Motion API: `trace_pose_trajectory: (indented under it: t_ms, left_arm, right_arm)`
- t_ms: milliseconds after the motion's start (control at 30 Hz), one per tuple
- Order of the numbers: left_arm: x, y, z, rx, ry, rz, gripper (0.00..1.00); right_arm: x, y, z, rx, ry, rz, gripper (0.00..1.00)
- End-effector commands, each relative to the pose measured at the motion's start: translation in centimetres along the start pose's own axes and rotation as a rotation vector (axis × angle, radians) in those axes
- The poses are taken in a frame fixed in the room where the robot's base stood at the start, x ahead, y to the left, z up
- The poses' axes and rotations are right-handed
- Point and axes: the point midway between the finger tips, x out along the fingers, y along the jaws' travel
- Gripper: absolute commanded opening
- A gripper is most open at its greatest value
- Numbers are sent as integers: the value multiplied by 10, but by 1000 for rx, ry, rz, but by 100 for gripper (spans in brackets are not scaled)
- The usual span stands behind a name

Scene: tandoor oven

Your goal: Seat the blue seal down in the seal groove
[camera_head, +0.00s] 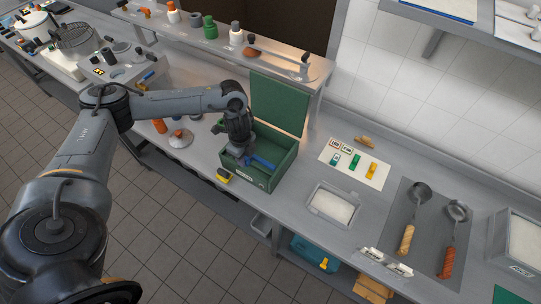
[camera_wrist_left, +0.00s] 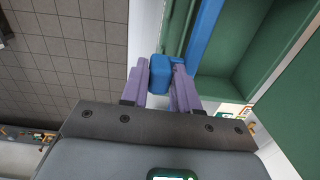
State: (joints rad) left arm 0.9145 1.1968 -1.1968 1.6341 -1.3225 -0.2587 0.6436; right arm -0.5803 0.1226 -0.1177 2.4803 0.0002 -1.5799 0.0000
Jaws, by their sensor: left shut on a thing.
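The green box (camera_head: 268,180) stands on the metal counter with its lid (camera_head: 278,103) raised at the back. A blue strip, the seal (camera_head: 262,163), shows at the box opening beside my left gripper (camera_head: 238,153). In the left wrist view, my left gripper (camera_wrist_left: 160,82) is shut on a blue block-like piece (camera_wrist_left: 159,68) between its two purple fingers. A long blue strip (camera_wrist_left: 207,30) runs just right of the fingers along the green box wall. Whether block and strip join is hidden. The groove cannot be made out. My right gripper is not in view.
A small yellow item (camera_head: 223,175) is at the counter edge, left of the box. A white card with coloured pieces (camera_head: 352,164) and a clear tray (camera_head: 333,206) lie to the right. A shelf (camera_head: 220,47) with bottles runs behind.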

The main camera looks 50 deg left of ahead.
Motion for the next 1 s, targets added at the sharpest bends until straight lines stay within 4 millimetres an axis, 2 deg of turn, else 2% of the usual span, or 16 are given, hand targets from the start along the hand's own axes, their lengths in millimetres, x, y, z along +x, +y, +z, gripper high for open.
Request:
trace_pose_trajectory:
  t_ms: [33, 133, 667, 900, 1000]
  left_arm:
    - [3, 6, 8, -9, -3, 2, 0]
    - [8, 13, 15, -16, -2, 1, 0]
    - [12, 18, 16, -16, 0, -3, 0]
    - [10, 19, 16, -15, -1, -4, 0]
    - [20, 19, 16, -14, -1, -5, 0]
  right_arm:
    - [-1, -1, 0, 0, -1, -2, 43]
    - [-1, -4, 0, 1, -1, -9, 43]
    - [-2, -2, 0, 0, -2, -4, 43]
    - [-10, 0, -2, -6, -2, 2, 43]
    - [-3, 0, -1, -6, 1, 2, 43]
